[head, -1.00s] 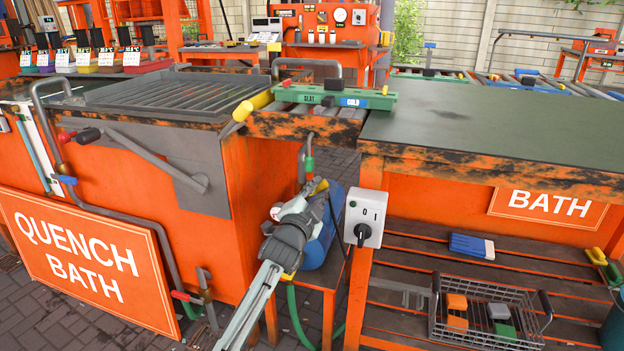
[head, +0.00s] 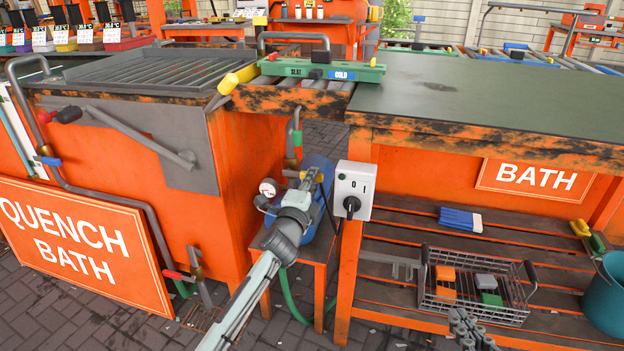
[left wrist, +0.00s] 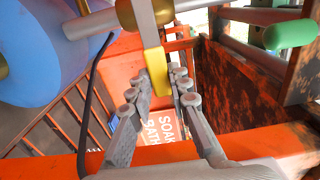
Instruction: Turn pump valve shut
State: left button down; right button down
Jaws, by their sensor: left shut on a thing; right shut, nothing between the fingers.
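The pump (head: 321,218) is a blue cylinder beside the quench bath, partly hidden by my left arm. My left gripper (head: 314,184) reaches its top. In the left wrist view, the valve lever is a flat pale bar with a yellow tip (left wrist: 158,75), hanging from a brass valve body (left wrist: 140,12) on a metal pipe (left wrist: 92,24). The lever looks roughly crosswise to the pipe. My right gripper (head: 474,330) is shut and empty at the bottom edge of the head view.
A round gauge (head: 268,188) stands left of my left gripper. A switch box (head: 354,190) on the bench post is close on its right. A wire basket (head: 475,305) with blocks stands on the lower shelf behind my right gripper.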

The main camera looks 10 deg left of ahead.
dwell(0.4)
pick_arm(q)
jog(key=c, duration=1.4)
grip_release()
jog(key=shift+f, duration=0.1)
jog(key=s, duration=1.2)
jog(key=shift+a, duration=0.25)
